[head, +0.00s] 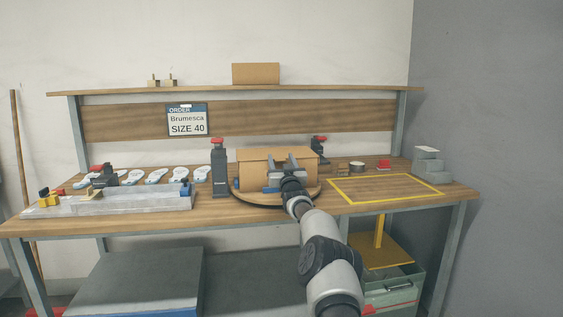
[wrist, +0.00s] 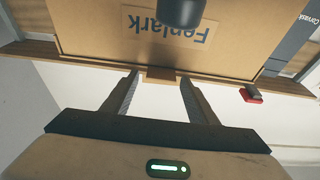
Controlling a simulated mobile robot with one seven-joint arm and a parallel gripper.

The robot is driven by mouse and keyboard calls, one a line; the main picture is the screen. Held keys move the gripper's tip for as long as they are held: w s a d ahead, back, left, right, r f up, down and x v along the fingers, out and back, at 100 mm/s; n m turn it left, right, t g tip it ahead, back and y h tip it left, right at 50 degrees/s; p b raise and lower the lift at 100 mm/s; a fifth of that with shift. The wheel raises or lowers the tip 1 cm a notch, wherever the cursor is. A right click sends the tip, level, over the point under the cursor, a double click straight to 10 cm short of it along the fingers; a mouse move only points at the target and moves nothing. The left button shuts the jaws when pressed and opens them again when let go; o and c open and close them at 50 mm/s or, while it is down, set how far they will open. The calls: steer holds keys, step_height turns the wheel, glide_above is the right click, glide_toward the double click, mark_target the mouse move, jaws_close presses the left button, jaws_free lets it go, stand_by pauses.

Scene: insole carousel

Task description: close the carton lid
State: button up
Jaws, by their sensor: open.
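The brown carton (head: 250,178) stands on a round turntable (head: 238,194) at the middle of the bench. Its lid panel (head: 262,154) looks roughly level over the box in the head view; I cannot tell whether it lies flush. In the wrist view a cardboard panel (wrist: 110,45) with upside-down "Fenlark" print fills the top, with a small tab (wrist: 162,74) on its edge. My gripper (head: 281,161) is at the carton's near side, open and empty. In the wrist view its fingertips (wrist: 160,78) are on either side of the tab; contact is unclear.
Dark posts with red tops, one at the left (head: 218,168), flank the carton. A long grey fixture (head: 130,200) and several white insoles (head: 155,176) are on the left. A yellow outlined area (head: 390,188) on the right is clear.

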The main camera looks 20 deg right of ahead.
steer(key=shift+s, duration=0.1)
steer(key=p+v, duration=0.2)
steer(key=v, duration=1.5)
steer(key=shift+f, duration=0.15)
steer(key=shift+s, duration=0.1)
